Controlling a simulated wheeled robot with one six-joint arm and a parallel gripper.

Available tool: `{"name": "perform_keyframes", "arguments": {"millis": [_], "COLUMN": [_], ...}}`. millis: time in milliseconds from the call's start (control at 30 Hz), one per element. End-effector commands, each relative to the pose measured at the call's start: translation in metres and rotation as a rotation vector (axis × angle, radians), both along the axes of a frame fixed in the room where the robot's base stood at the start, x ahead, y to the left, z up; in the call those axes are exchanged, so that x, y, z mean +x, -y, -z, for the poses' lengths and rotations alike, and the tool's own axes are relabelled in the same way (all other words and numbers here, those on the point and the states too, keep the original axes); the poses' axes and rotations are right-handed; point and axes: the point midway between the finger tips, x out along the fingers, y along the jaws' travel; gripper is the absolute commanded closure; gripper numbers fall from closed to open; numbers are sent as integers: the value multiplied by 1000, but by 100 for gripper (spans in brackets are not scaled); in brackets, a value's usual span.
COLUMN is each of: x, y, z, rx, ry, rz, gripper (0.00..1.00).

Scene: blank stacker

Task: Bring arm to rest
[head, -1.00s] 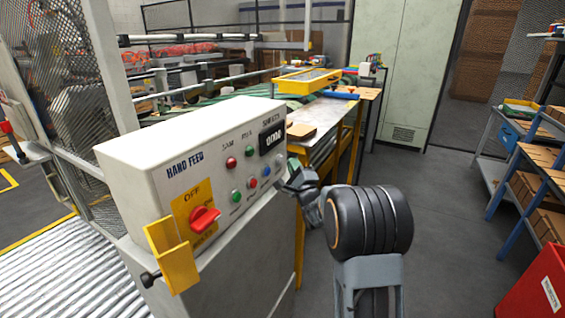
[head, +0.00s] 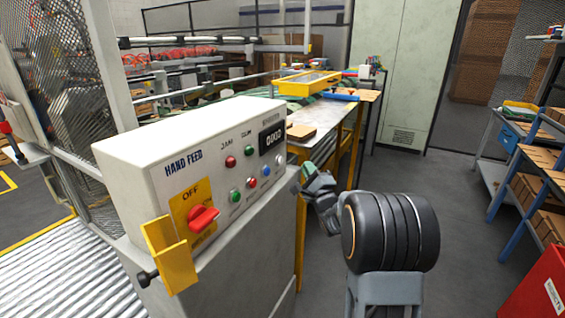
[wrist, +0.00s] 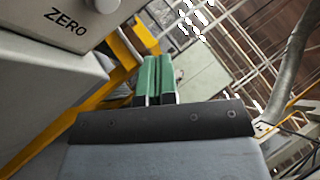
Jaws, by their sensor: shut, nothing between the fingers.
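My arm (head: 390,232) is folded at the lower right of the head view, with its large dark joint nearest the camera. My gripper (head: 305,172) is beside the right end of the white control box, apart from it as far as I can tell. In the wrist view my gripper (wrist: 158,78) shows its two green fingers pressed side by side, shut and empty. The control box (head: 130,137) carries a red rotary switch (head: 203,218), several coloured buttons and a counter display. In the wrist view a knob above the word ZERO shows on the box (wrist: 60,22).
A worktable (head: 335,118) with a yellow tray (head: 308,82) stands behind the box. A shelf of cartons (head: 535,190) and a red bin (head: 540,285) are on the right. A roller conveyor (head: 70,270) is at the lower left. The grey floor (head: 465,215) between is clear.

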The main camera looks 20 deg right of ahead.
Motion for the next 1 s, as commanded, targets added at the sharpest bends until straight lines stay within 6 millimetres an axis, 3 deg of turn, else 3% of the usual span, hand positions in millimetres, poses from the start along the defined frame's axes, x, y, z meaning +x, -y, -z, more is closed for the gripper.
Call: {"name": "perform_keyframes", "arguments": {"millis": [767, 867, 1000], "x": [1, 7, 8], "y": [0, 6, 24], "z": [2, 17, 80], "rx": [-54, -184, -490], "ry": [-8, -100, -433], "rz": [28, 113, 266], "gripper": [100, 100, 100]}}
